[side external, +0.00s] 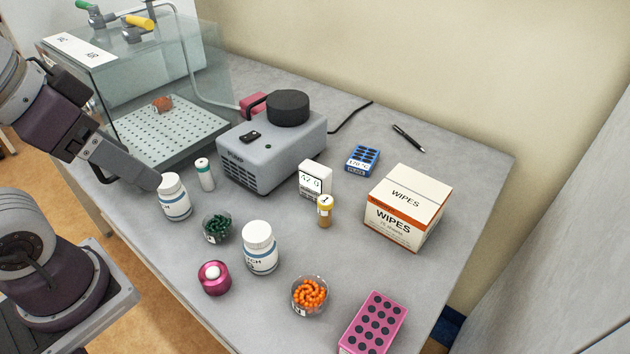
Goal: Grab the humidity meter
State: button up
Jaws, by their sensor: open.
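The humidity meter appears to be the small white box with a dark-digit display (315,180). It stands upright on the grey table, right of the grey pump. My gripper (150,181) is at the left, beside a white bottle and well away from the meter. It is open, and I see nothing held in it; its fingers show only partly.
The pump (270,150) stands left of the meter, a wipes box (408,207) right, a small blue block (362,160) behind right. White bottles (260,249), bead dishes (310,296), a pink jar (214,278) and a pink rack (374,324) stand nearer. A glass enclosure (165,130) stands left.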

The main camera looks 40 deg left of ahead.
jog(key=shift+o, duration=1.1)
